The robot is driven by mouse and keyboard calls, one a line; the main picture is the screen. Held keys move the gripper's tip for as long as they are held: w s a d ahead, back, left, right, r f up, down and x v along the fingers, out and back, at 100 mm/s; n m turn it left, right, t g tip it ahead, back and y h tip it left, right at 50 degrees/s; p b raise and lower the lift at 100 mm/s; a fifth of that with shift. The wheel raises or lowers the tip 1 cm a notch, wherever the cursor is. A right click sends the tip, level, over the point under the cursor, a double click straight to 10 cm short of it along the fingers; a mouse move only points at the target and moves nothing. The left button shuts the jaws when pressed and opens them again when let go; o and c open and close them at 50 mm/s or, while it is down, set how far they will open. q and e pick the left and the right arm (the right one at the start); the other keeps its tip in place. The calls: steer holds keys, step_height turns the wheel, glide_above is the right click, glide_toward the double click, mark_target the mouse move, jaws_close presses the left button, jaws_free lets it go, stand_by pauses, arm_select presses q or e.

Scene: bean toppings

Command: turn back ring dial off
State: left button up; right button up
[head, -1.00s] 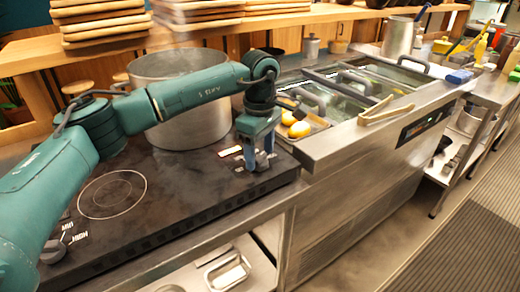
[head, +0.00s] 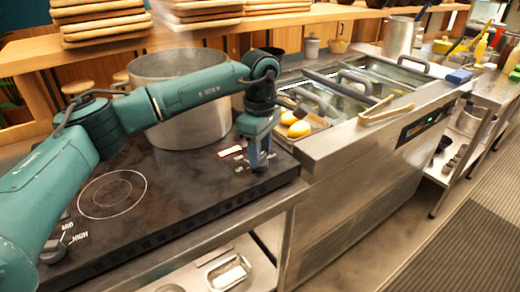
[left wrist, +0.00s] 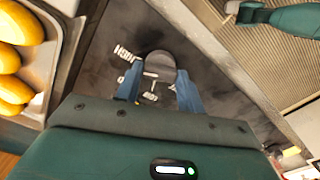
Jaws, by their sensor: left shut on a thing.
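The back ring dial (left wrist: 158,64) is a dark round knob on the black cooktop (head: 160,215), with white lettering beside it in the left wrist view. My left gripper (head: 259,164) points down over the cooktop's right end in the head view. Its blue fingers (left wrist: 158,92) are on either side of the dial, shut on it. In the head view the fingers mostly hide this dial. A large steel pot (head: 190,118) stands on the back ring. My right gripper is not in view.
The front dial (head: 53,251) is at the cooktop's near left, by the empty front ring (head: 112,194). Yellow food (head: 298,129) lies in a tray right of my left gripper. Tongs (head: 385,112) lie on the steel counter. Stacked boards (head: 100,20) sit on the shelf.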

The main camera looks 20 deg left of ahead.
arm_select(q)
steer(key=n, duration=0.7)
steer(key=shift+r, duration=0.1)
steer(key=n, duration=0.6)
steer(key=shift+n+p, duration=0.3)
steer(key=n, duration=0.6)
steer(key=n+p, duration=0.1)
steer(key=n, duration=0.5)
steer(key=shift+n, duration=0.4)
steer(key=o, duration=1)
step_height(320, 180, up, 13)
